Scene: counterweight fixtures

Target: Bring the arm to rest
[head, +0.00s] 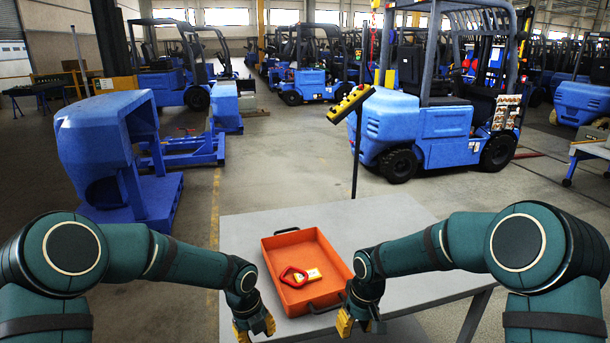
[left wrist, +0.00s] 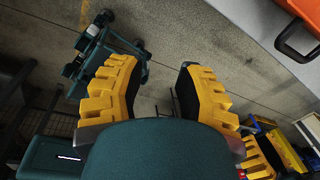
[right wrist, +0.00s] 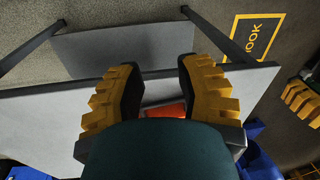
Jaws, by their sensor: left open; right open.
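My left gripper (head: 255,328) hangs at the table's front left edge. In the left wrist view its yellow-padded fingers (left wrist: 155,85) are spread with nothing between them. My right gripper (head: 358,318) hangs at the front edge of the tabletop, near the tray's front right corner. In the right wrist view its fingers (right wrist: 160,85) are apart and empty. An orange tray (head: 330,254) with dark handles lies on the grey table (head: 400,215).
A yellow push-button box (head: 350,103) stands on a dark post behind the table. A blue forklift (head: 430,125) is behind it, and a blue counterweight (head: 95,140) sits on a blue stand at left. The tabletop right of the tray is clear.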

